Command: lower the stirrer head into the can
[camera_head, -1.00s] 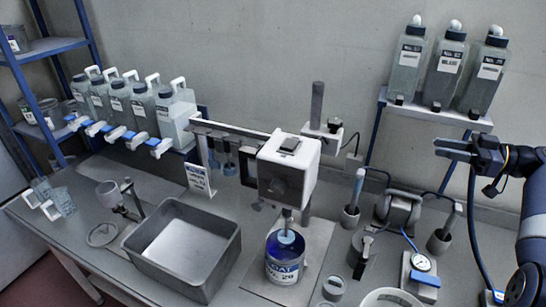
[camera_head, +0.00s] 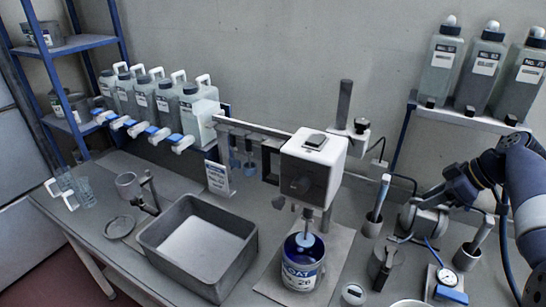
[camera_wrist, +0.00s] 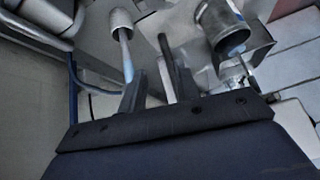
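The stirrer head (camera_head: 313,165) is a white box on a post and rail above the bench. Its thin shaft (camera_head: 307,222) points down with a pale blue disc at the mouth of the can (camera_head: 302,272). I cannot tell how deep the disc sits. The can is blue with a white label and stands upright on a grey plate under the head. My gripper is right of the stirrer head, apart from it, its fingertips hard to make out in the head view. In the wrist view my gripper (camera_wrist: 158,92) has its two dark fingers apart, with no object clearly held.
A grey tray (camera_head: 232,250) stands left of the can. Right of it are a pot with a pale-handled tool (camera_head: 376,205), a grey motor-like unit (camera_head: 425,220), a dial gauge (camera_head: 446,277) and another pot (camera_head: 467,258). Bottles (camera_head: 486,65) stand on a shelf above.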

